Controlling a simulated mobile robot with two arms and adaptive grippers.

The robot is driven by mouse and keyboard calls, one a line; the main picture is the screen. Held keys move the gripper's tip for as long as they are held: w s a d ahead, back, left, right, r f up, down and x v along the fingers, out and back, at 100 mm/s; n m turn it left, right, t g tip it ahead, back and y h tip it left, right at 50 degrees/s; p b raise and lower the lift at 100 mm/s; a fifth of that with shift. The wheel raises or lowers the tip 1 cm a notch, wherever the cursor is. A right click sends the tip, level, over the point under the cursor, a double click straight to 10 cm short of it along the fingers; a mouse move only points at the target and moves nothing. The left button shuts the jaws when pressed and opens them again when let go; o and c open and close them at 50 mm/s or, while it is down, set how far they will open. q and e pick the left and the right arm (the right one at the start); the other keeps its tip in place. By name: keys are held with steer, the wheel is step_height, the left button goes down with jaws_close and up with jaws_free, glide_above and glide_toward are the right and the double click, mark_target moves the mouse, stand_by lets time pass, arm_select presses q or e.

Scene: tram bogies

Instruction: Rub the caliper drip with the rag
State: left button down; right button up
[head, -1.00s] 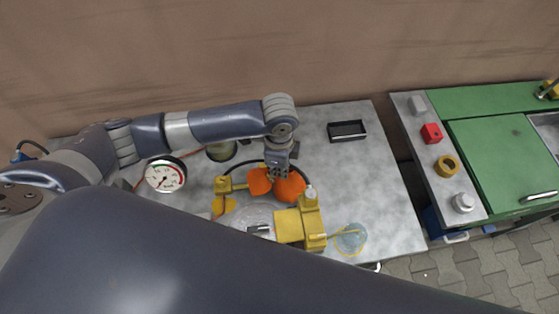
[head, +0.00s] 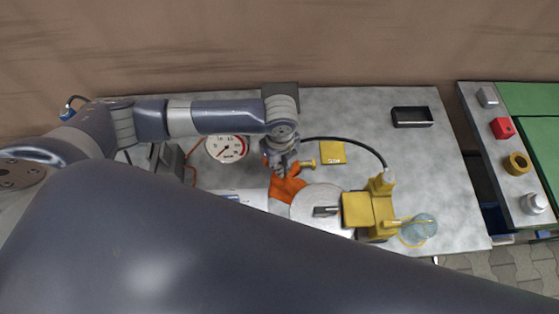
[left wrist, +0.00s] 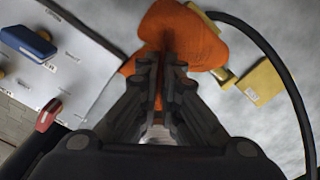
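The rag (head: 287,187) is orange and crumpled. My left gripper (head: 282,160) is over it and shut on it; in the left wrist view the fingertips (left wrist: 161,62) close on the rag (left wrist: 185,38). The caliper (head: 370,212) is a yellow block at the edge of a grey disc (head: 312,203), to the right of the rag. The rag lies beside the disc's left edge. I cannot make out the drip; the rag or my arm may hide it. My right gripper is not in view.
A black hose (head: 350,146) arcs from a yellow fitting (head: 308,163) to the caliper. A yellow card (head: 332,152), dial gauge (head: 226,148), black tray (head: 411,117) and bluish round piece (head: 419,229) are on the bench. The bench's back right is mostly clear.

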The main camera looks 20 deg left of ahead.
arm_select(q)
step_height(320, 180, down, 3)
steer(key=shift+s+a+r+b, duration=0.1)
steer(key=shift+a+r+b, duration=0.1)
steer(key=shift+b, duration=0.3)
steer(key=c, duration=0.8)
jaws_free()
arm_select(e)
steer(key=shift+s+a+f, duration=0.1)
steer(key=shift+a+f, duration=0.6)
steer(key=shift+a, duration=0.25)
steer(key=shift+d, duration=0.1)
arm_select(q)
steer(key=shift+w, duration=0.2)
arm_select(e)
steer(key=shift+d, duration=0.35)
arm_select(q)
steer(key=shift+a+f, duration=0.1)
steer(key=shift+f, duration=0.5)
steer(key=shift+s, duration=0.1)
steer(key=c, duration=1.5)
steer(key=shift+c, duration=0.3)
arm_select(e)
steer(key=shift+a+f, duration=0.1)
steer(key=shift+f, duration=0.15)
arm_select(q)
jaws_close()
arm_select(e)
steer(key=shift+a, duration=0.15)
